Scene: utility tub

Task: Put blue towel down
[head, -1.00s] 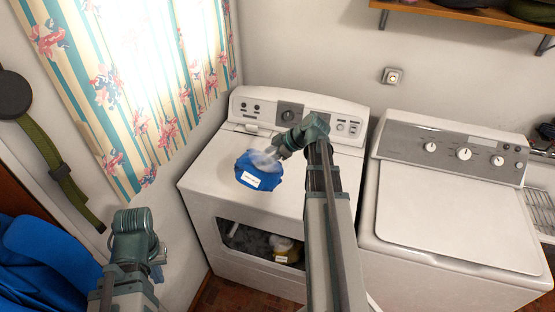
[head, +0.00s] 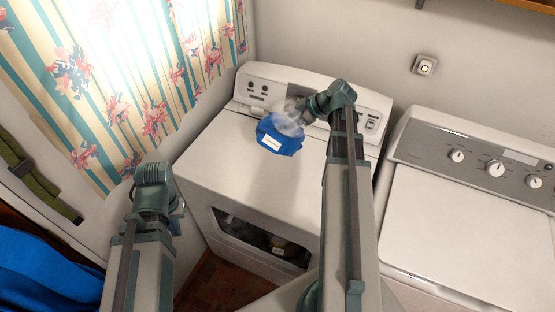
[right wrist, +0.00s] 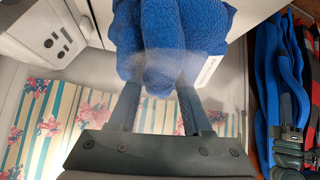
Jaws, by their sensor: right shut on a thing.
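The blue towel (head: 279,136) is a small bundle with a white label, over the rear left of the white dryer top (head: 235,165). It fills the upper middle of the right wrist view (right wrist: 165,40). My right gripper (head: 290,118) is shut on the towel; its two fingers (right wrist: 158,85) reach into the blue cloth. I cannot tell whether the towel touches the dryer top. My left gripper (head: 176,226) hangs low beside the left arm, left of the dryer and apart from the towel. It is mostly hidden behind that arm.
The dryer's control panel (head: 312,100) stands behind the towel. A washer (head: 455,235) stands to the right. A striped floral curtain (head: 140,80) hangs at the left. Blue cloth (head: 40,272) lies at the lower left. The dryer top in front of the towel is clear.

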